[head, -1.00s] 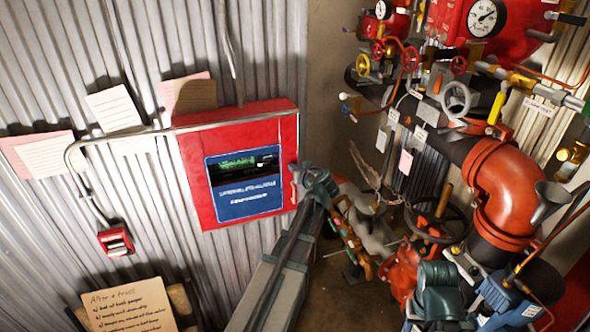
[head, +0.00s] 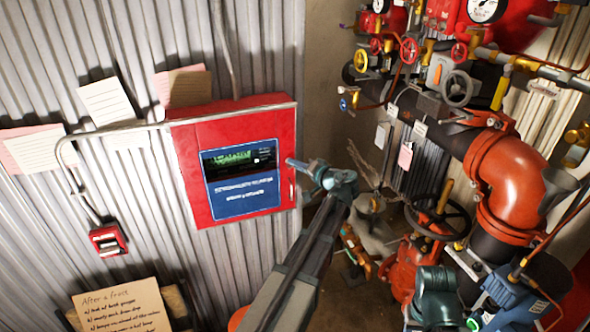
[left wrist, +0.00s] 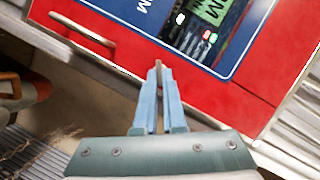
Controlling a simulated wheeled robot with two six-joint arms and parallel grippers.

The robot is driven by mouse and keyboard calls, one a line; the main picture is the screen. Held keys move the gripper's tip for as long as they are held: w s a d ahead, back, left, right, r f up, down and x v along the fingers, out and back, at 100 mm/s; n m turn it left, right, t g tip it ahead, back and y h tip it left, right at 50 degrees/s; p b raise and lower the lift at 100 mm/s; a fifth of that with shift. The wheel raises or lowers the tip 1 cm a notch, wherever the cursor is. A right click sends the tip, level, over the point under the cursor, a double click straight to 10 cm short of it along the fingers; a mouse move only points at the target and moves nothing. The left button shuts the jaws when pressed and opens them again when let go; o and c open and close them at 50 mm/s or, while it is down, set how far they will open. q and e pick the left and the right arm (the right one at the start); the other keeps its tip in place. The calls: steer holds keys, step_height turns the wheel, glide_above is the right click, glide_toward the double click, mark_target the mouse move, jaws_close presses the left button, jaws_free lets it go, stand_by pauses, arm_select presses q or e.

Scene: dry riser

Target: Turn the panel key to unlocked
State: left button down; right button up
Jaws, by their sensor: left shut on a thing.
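The red panel (head: 185,150) hangs on the corrugated wall, with a blue-framed green display (head: 235,160). My left gripper (head: 291,163) is at the right edge of the panel, its fingers pointing left toward the front. In the left wrist view my left gripper (left wrist: 158,68) is nearly closed on a thin grey-brown piece, likely the panel key (left wrist: 159,78), in front of the red panel (left wrist: 205,88). The fingers hide most of the key, so its angle cannot be told. My right gripper's fingers do not show.
A silver handle (left wrist: 82,28) runs along the panel's edge. A small red call box (head: 108,240) and paper notes (head: 105,101) are on the wall to the left. Red pipework (head: 510,180) and a dark handwheel (head: 437,218) crowd the right side.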

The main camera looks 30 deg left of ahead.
arm_select(q)
steer(key=shift+w+f+m+y+b, duration=0.1)
steer(key=shift+f+m+y+b, duration=0.15)
steer(key=shift+m+y+b, duration=0.75)
steer(key=shift+f+m+y+b, duration=0.2)
steer(key=shift+m+y+b, duration=0.1)
steer(key=shift+m+b, duration=1.3)
steer(key=shift+m, duration=0.3)
steer(key=c, duration=1)
jaws_free()
steer(key=shift+r, duration=0.1)
steer(key=v, duration=1.4)
